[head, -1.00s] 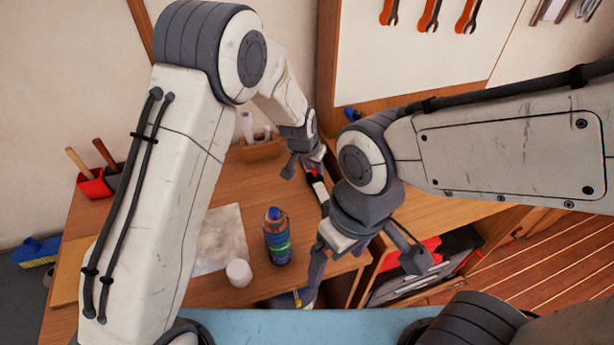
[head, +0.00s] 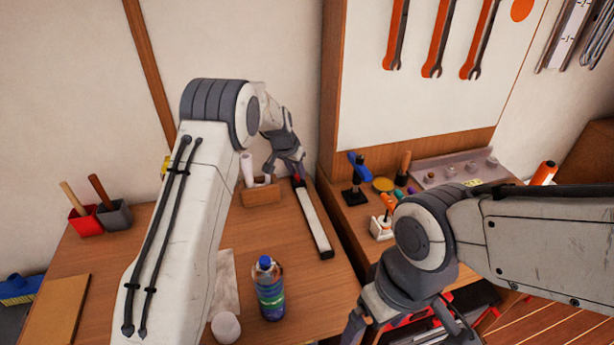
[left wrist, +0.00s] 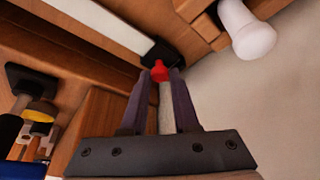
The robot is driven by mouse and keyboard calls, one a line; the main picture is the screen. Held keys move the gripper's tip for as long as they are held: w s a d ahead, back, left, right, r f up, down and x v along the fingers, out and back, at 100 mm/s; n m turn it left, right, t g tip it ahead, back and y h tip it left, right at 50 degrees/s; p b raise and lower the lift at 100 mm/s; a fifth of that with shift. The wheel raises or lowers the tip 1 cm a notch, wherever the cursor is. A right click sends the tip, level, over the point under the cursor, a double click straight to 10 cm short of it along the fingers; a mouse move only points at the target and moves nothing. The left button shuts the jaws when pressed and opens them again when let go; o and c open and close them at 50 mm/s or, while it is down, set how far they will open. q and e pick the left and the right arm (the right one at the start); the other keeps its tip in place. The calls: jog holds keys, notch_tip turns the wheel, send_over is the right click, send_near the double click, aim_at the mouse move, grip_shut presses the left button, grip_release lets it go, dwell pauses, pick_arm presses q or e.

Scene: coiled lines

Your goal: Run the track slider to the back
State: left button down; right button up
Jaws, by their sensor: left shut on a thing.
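The track (head: 314,222) is a long pale bar with dark ends, lying on the wooden bench and running front to back. Its red slider knob (head: 297,181) is at the far end, near the wall. My left gripper (head: 295,174) is shut on the knob. In the left wrist view, the red knob (left wrist: 160,71) sits between the fingertips, beside the track's black end cap (left wrist: 158,52). The pale track (left wrist: 105,22) runs off to the upper left there. My right gripper (head: 408,322) is open and empty, in front of the side shelf at lower right.
A wooden holder (head: 261,192) with white items stands just left of the track's far end. A blue-capped bottle (head: 269,290) and a white round pot (head: 226,327) stand at the front. Red and grey tool bins (head: 85,221) are at left. Small tools crowd the right bench.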

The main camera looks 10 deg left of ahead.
pick_arm(q)
jog(key=c, duration=0.7)
grip_release()
jog(key=shift+o, duration=0.2)
jog(key=b+v, duration=0.1)
jog(key=v, duration=0.9)
jog(key=shift+r+b, duration=0.2)
jog(key=shift+b, duration=0.15)
jog(key=shift+s, duration=0.1)
